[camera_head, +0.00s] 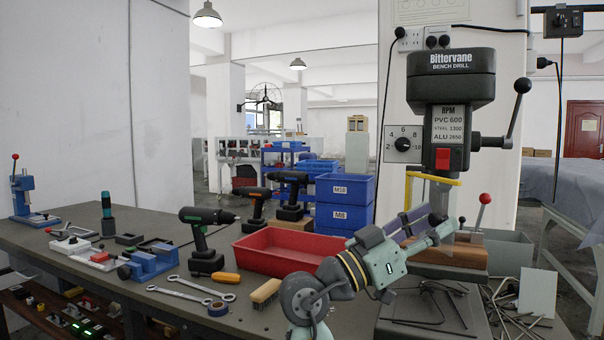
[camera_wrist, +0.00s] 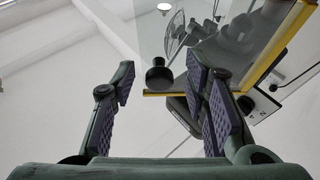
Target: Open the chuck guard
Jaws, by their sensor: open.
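The chuck guard (camera_head: 432,178) is a clear pane with yellow edging, below the head of the dark bench drill (camera_head: 437,80). In the wrist view its yellow edge (camera_wrist: 268,58) runs down the right side and along the bottom of the pane. A dark round knob (camera_wrist: 158,76) shows at the pane's lower left corner. My gripper (camera_head: 428,220) is below the guard in the head view. In the wrist view my gripper (camera_wrist: 160,80) is open, and the knob appears between its two purple-padded fingers. I cannot tell how far beyond the fingertips the knob is.
A red-knobbed lever (camera_head: 484,198) stands to the right of my gripper. The drill's feed handle (camera_head: 519,100) sticks out at the right. A red tray (camera_head: 285,252), cordless drills (camera_head: 207,235) and wrenches (camera_head: 190,290) lie on the bench to the left. Loose metal rods (camera_head: 500,305) lie at the right.

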